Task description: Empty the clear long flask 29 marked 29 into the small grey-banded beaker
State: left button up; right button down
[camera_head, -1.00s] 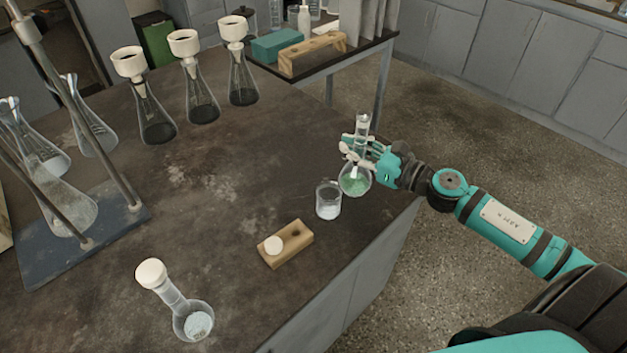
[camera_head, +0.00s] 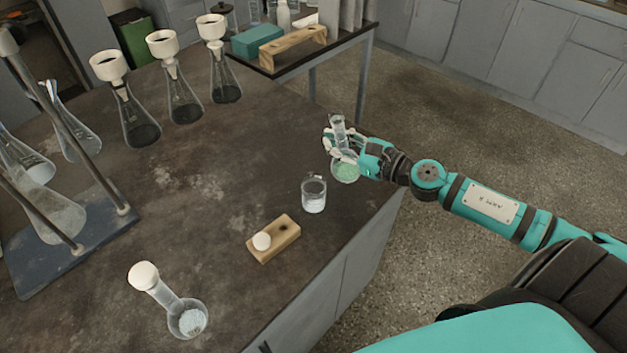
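My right gripper (camera_head: 336,143) is shut around the neck of a clear long-necked flask (camera_head: 346,172) with green contents in its round bulb. The flask has no stopper in its mouth, and its neck leans slightly left. No number is legible on it. It is over the right edge area of the bench, behind and to the right of a small clear beaker (camera_head: 314,197) with pale contents at its bottom. The beaker stands upright, apart from the flask; its band is too small to make out. My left gripper is not in view.
A wooden block (camera_head: 281,243) holds a white stopper (camera_head: 262,241). A stoppered long-necked flask (camera_head: 188,319) stands at front left. Several conical flasks, some with white funnels, and a metal stand (camera_head: 120,205) are at the left and back. The bench (camera_head: 215,200) middle is clear.

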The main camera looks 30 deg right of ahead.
jog(key=shift+n+p, duration=0.7)
jog(key=shift+n, duration=0.2)
jog(key=n+p, duration=0.1)
jog(key=f+n+h+p, duration=0.1)
jog(key=n, duration=0.1)
jog(key=shift+a+f+p, duration=0.1)
jog(key=shift+f+p, duration=0.2)
jog(key=shift+p, duration=0.05)
jog(key=shift+d+f+n+h, duration=0.4)
jog(key=shift+f+n, duration=0.15)
jog(key=shift+n, duration=0.35)
jog(key=shift+w, duration=0.1)
jog(key=shift+w+d+f+n, duration=0.1)
jog(key=shift+d+f+n, duration=0.2)
jog(key=shift+f+n, duration=0.4)
jog(key=shift+d+f+n+h+p, duration=0.2)
jog(key=shift+f+n+h+p, duration=0.2)
jog(key=shift+f+n, duration=0.35)
